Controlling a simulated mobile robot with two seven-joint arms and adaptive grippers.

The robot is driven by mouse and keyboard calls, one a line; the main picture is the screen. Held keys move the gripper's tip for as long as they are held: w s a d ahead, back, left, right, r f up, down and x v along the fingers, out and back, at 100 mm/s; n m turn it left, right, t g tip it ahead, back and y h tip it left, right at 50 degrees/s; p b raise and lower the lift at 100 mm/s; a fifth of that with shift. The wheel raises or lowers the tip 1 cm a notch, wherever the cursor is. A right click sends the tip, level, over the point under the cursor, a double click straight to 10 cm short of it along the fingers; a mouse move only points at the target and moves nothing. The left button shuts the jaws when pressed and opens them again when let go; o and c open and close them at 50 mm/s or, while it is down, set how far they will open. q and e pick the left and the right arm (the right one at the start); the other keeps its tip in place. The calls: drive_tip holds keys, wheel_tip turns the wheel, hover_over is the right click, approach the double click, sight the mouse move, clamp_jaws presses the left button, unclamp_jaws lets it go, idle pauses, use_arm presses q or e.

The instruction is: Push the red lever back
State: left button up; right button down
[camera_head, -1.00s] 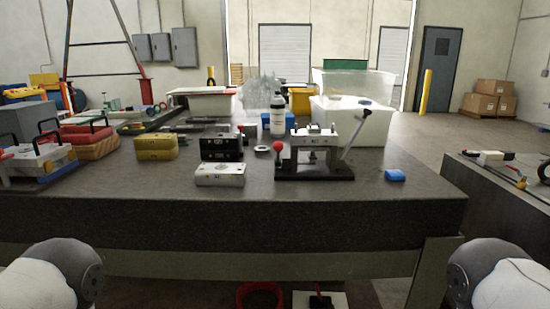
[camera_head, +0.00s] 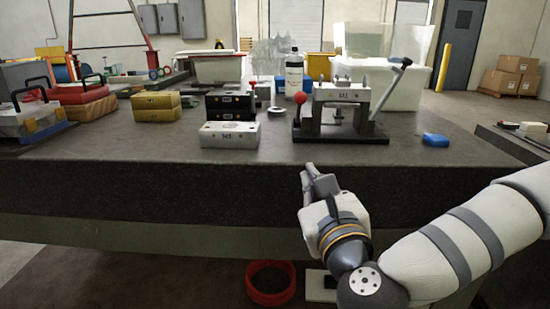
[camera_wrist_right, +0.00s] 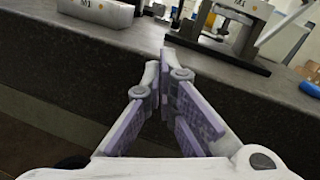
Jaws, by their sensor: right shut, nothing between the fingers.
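The lever with the round red knob (camera_head: 300,97) stands at the left end of a black-based fixture (camera_head: 345,136) on the grey bench. Its stem rises about upright from the base. A grey-handled lever (camera_head: 391,85) leans up to the right at the fixture's other end. My right gripper (camera_head: 308,174) is shut and empty, in front of the bench edge and below the fixture, apart from the red lever. In the right wrist view the fingers (camera_wrist_right: 162,58) come together at their tips, and part of the fixture (camera_wrist_right: 218,43) shows beyond them. My left gripper is out of view.
A white block (camera_head: 229,135) sits left of the fixture, with a black block (camera_head: 229,106) behind it. A blue piece (camera_head: 435,140) lies to the right. A bottle (camera_head: 294,73) and a clear bin (camera_head: 402,88) stand behind. The bench front strip is clear.

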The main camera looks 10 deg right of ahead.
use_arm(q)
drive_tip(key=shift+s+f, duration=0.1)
use_arm(e)
drive_tip(key=shift+w+d+r+m+t+h, duration=0.2)
drive_tip(key=shift+d+r+m+h, duration=0.15)
drive_tip(key=shift+r+m, duration=0.25)
drive_tip(key=shift+w+d+r+m+t+h, duration=0.15)
drive_tip(key=shift+d+r+m+h, duration=0.2)
drive_tip(key=shift+r, duration=0.4)
approach(298, 111)
drive_tip(key=shift+w+d+f+p, duration=0.15)
drive_tip(key=shift+w+f, duration=0.4)
drive_tip(key=shift+w, duration=0.05)
drive_tip(key=shift+w+d+f+p, duration=0.15)
drive_tip(key=shift+w+f, duration=0.45)
drive_tip(key=shift+w+r+p, duration=0.2)
drive_tip(key=shift+w+r, duration=0.15)
drive_tip(key=shift+r, duration=0.2)
drive_tip(key=shift+w+r+p, duration=0.15)
drive_tip(key=shift+w+r, duration=0.2)
drive_tip(key=shift+r, duration=0.15)
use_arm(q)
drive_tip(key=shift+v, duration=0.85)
use_arm(e)
drive_tip(key=shift+w+a+r, duration=0.1)
drive_tip(key=shift+w+r, duration=0.15)
drive_tip(key=shift+w, duration=0.15)
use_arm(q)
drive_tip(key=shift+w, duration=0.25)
